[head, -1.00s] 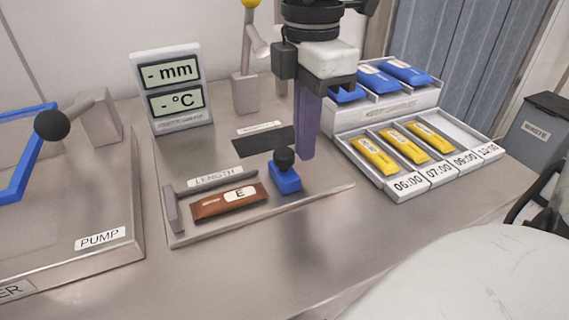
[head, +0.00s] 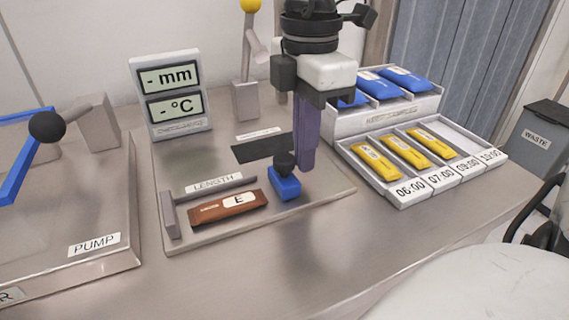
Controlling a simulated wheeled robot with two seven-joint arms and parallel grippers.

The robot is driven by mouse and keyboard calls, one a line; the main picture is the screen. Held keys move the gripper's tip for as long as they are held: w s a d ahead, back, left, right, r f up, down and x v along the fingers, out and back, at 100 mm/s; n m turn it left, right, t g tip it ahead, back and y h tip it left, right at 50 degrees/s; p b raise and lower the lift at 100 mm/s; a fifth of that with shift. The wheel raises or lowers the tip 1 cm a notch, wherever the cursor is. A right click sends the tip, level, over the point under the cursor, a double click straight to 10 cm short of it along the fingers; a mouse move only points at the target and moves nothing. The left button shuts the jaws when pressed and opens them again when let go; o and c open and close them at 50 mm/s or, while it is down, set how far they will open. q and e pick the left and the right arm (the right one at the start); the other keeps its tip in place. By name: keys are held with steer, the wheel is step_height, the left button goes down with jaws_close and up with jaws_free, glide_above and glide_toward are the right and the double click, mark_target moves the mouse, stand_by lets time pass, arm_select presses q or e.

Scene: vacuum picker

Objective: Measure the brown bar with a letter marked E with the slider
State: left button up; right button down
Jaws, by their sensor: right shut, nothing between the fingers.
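The brown bar (head: 215,211) with a white label marked E lies on the measuring plate (head: 203,238), in front of the rail labelled LENGTH (head: 214,184) and beside the grey stop at its left end. The blue slider (head: 286,188) with a black knob stands right of the bar, with a small gap between them. My right gripper (head: 305,165) points down just right of and behind the slider's knob, its purple fingers shut and empty. I cannot tell whether it touches the knob. The display (head: 168,92) reads "- mm" and "- °C". My left gripper is out of view.
A tray with yellow packets (head: 405,150) in time-marked slots stands right, with blue packets (head: 378,86) on a raised rack behind. A lever with a yellow knob (head: 251,6) stands behind. The PUMP box (head: 94,244) is at left. The front table strip is clear.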

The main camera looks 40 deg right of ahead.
mark_target(280, 158)
steer(key=shift+w+a+b, duration=0.2)
steer(key=shift+a+b, duration=0.05)
steer(key=shift+a, duration=0.4)
steer(key=shift+w+a+b, duration=0.2)
steer(key=shift+a+b, duration=0.05)
steer(key=shift+a, duration=0.45)
steer(key=shift+w+a+b, duration=0.2)
steer(key=shift+a+b, duration=0.05)
steer(key=shift+a, duration=0.4)
stand_by(1.6)
stand_by(0.3)
steer(key=shift+a+f, duration=0.1)
steer(key=shift+f, duration=0.05)
stand_by(1.3)
steer(key=shift+d, duration=0.25)
steer(key=shift+s+d+b, duration=0.25)
steer(key=shift+d+b, duration=0.05)
steer(key=shift+d, duration=0.45)
steer(key=shift+r+p, duration=1.55)
steer(key=shift+r, duration=0.65)
steer(key=shift+r+p, duration=1.35)
steer(key=shift+r, duration=0.65)
